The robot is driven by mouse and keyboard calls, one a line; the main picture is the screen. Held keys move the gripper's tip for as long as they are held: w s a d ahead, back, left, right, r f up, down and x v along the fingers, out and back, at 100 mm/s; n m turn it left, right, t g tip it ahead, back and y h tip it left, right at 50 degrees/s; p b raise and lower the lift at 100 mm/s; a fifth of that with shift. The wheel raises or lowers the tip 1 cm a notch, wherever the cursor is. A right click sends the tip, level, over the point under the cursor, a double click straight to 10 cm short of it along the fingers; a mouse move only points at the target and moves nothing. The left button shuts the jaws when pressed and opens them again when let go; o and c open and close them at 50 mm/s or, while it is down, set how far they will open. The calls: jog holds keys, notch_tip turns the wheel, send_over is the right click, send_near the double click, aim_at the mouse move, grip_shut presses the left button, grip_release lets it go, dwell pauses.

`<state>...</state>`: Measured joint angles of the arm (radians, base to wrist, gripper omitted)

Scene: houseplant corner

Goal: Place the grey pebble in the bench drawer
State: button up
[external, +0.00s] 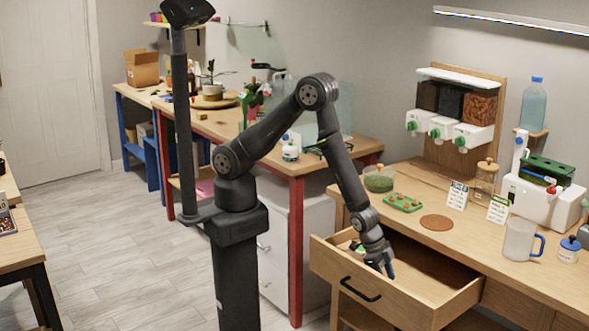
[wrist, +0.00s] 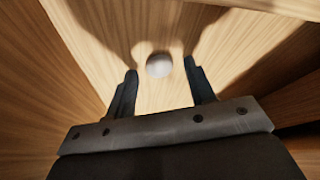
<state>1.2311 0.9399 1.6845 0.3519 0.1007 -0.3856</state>
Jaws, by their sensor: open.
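The bench drawer (external: 335,266) is pulled open below the bench top on the right of the external view. My gripper (external: 384,268) reaches down into it from above. In the wrist view the gripper (wrist: 162,75) is open, one dark finger on each side, over the drawer's wooden floor (wrist: 162,98). The grey pebble (wrist: 159,65) is a small round grey thing between and just beyond the fingertips, with a gap to each finger. It looks to be on the drawer floor. The external view does not show the pebble; the drawer front and gripper hide that part.
Wooden drawer walls (wrist: 85,45) rise close around the gripper. A small green item (external: 358,247) shows in the drawer beside my wrist. On the bench top stand a green tray (external: 403,203), a brown round mat (external: 436,223) and a clear jug (external: 519,240).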

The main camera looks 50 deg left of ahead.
jog(key=v, duration=1.2)
jog(key=shift+r, duration=0.1)
jog(key=x, duration=1.2)
jog(key=shift+f, duration=0.2)
jog(key=shift+r, duration=0.15)
